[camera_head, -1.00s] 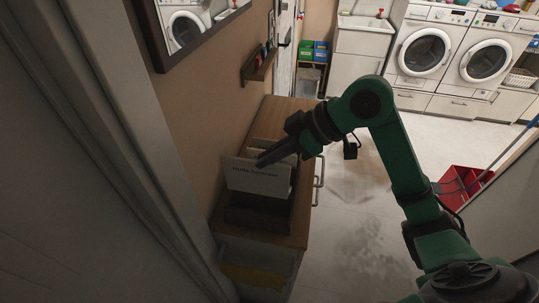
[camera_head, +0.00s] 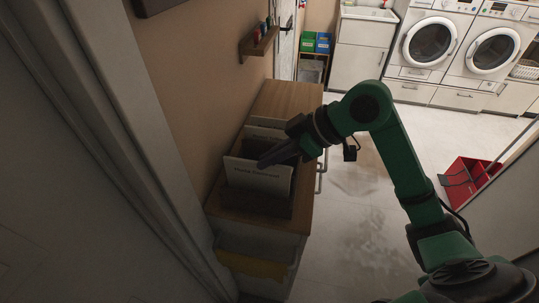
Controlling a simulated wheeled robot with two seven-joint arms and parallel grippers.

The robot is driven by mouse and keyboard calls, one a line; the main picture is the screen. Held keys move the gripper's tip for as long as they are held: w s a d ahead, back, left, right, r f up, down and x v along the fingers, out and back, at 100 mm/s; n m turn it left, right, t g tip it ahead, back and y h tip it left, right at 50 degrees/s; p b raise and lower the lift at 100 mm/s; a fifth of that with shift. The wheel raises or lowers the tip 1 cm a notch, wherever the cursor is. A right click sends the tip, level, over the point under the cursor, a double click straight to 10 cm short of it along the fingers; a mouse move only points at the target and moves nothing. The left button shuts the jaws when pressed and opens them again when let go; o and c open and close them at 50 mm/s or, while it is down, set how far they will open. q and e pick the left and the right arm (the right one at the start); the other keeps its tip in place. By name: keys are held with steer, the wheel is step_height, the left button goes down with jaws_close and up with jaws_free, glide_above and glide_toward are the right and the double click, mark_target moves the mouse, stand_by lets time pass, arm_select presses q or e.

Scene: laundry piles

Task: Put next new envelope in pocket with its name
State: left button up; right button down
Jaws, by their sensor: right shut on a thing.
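A white envelope (camera_head: 257,179) with a line of dark print, too small to read surely, stands nearly upright at the front of a dark brown holder (camera_head: 262,206) on a wooden cabinet. My right gripper (camera_head: 264,162) reaches in from the right, its dark fingers shut at the envelope's upper edge. Whether the envelope's lower edge is inside a pocket I cannot tell. Behind it are a dark panel (camera_head: 256,147) and a pale panel (camera_head: 263,131), partly hidden by my gripper. My left gripper is not in view.
The wooden cabinet top (camera_head: 287,100) is bare behind the holder. A wall with a small shelf (camera_head: 259,45) stands close on the left. A red crate (camera_head: 466,178) is on the floor at right, with washing machines (camera_head: 430,43) at the back.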

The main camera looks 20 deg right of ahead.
steer(key=c, duration=0.9)
jaws_free()
steer(key=shift+r, duration=0.1)
steer(key=shift+s+d+r, duration=0.1)
steer(key=shift+d+r, duration=0.15)
steer(key=shift+d, duration=0.05)
steer(key=b+v, duration=0.1)
steer(key=v, duration=1.2)
steer(key=shift+s+d+r+b, duration=0.15)
steer(key=shift+s+r+b, duration=0.1)
steer(key=shift+b, duration=0.1)
steer(key=shift+w, duration=0.1)
